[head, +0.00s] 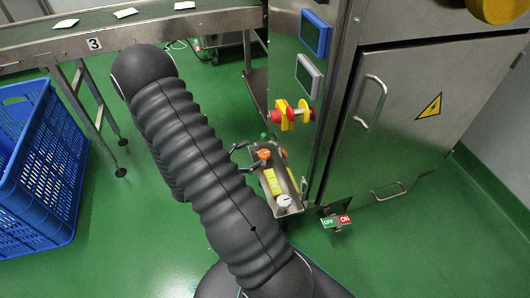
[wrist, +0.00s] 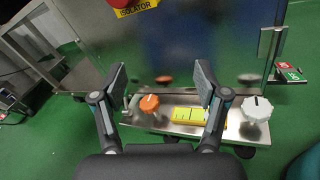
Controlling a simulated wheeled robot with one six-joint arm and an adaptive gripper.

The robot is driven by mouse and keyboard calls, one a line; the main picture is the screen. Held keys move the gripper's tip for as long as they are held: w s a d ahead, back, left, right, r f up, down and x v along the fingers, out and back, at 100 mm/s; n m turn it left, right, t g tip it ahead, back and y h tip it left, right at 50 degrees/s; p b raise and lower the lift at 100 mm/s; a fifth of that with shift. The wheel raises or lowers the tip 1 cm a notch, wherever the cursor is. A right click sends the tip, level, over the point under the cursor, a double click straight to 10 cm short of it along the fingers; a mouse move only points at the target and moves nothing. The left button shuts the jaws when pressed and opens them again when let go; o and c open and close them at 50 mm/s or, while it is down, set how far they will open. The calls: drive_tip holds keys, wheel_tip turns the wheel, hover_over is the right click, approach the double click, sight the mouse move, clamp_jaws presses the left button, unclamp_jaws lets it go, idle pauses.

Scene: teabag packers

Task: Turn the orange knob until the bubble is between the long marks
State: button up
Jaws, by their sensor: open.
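The orange knob (wrist: 149,103) stands on a small steel shelf (wrist: 165,125) at the foot of the steel cabinet. It also shows in the head view (head: 264,155), beside my gripper. My gripper (wrist: 160,84) is open and empty, and in the wrist view the knob appears between its two fingers, nearer the left one. I cannot tell whether a finger touches it. In the head view the level (head: 272,181) is tiny.
A white knob (wrist: 257,108) stands at the shelf's right end. The cabinet (head: 365,130) rises behind the shelf, with a red and yellow isolator switch (head: 292,114). An OFF/ON pedal (head: 336,220) sits low at right. A blue crate (head: 38,165) and conveyor (head: 150,27) are at left.

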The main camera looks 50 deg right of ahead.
wheel_tip(320, 180, down, 7)
drive_tip(key=w+n+t+h, duration=0.1)
drive_tip(key=w+n+t, duration=0.1)
drive_tip(key=n+t, duration=0.2)
drive_tip(key=n+t+y, duration=0.1)
drive_tip(key=n+t, duration=0.3)
approach(262, 158)
drive_tip(key=x, duration=1.2)
drive_tip(key=shift+d+r, duration=0.15)
drive_tip(key=shift+r, duration=0.05)
drive_tip(key=c, duration=1.2)
